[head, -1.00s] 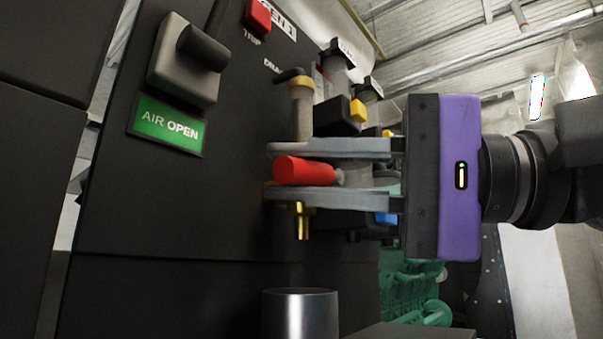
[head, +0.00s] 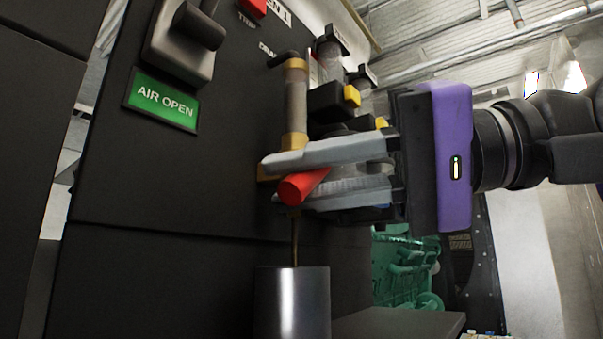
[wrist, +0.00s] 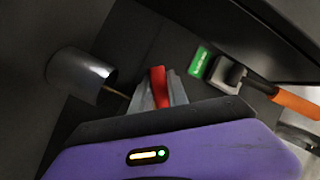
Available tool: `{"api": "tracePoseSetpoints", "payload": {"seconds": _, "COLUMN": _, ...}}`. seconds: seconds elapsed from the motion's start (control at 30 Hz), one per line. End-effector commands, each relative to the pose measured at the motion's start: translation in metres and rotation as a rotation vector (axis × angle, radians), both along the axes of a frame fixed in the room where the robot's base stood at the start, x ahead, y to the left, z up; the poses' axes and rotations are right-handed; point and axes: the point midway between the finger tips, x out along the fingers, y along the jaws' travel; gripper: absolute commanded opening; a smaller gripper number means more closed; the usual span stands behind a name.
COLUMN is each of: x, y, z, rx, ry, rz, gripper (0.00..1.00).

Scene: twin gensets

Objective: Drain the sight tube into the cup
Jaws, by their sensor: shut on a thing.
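My gripper (head: 275,178) is shut on the red drain handle (head: 303,187), which sits tilted between its two grey fingers. The red handle also shows in the wrist view (wrist: 158,86). The sight tube (head: 296,105) stands upright on the dark panel just above the fingers, with brass fittings at its ends. A thin brown stream (head: 295,240) runs down from below the valve into the metal cup (head: 290,300). The cup also shows in the wrist view (wrist: 82,75), with the stream at its mouth. The inside of the cup is hidden in the head view.
A green AIR OPEN sign (head: 161,100) and a grey lever box (head: 183,42) are on the panel at left. A red button (head: 256,6) is above. Dark fittings with yellow parts (head: 351,95) stand close behind the gripper. A green engine (head: 405,270) is farther back.

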Motion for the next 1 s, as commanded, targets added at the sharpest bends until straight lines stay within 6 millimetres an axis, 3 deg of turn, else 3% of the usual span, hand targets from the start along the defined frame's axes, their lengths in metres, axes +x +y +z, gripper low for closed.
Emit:
{"api": "tracePoseSetpoints", "payload": {"seconds": 0.3, "x": 0.0002, "y": -0.0004, "z": -0.0001, "rx": -0.001, "ry": 0.000, "rz": -0.001, "gripper": 0.00}}
{"api": "tracePoseSetpoints", "payload": {"seconds": 0.33, "x": 0.0002, "y": -0.0004, "z": -0.0001, "rx": -0.001, "ry": 0.000, "rz": -0.001, "gripper": 0.24}}
{"api": "tracePoseSetpoints", "payload": {"seconds": 0.43, "x": 0.0002, "y": -0.0004, "z": -0.0001, "rx": -0.001, "ry": 0.000, "rz": -0.001, "gripper": 0.41}}
{"api": "tracePoseSetpoints", "payload": {"seconds": 1.0, "x": 0.0003, "y": 0.0001, "z": 0.0001, "rx": 0.004, "ry": 0.005, "rz": -0.001, "gripper": 0.41}}
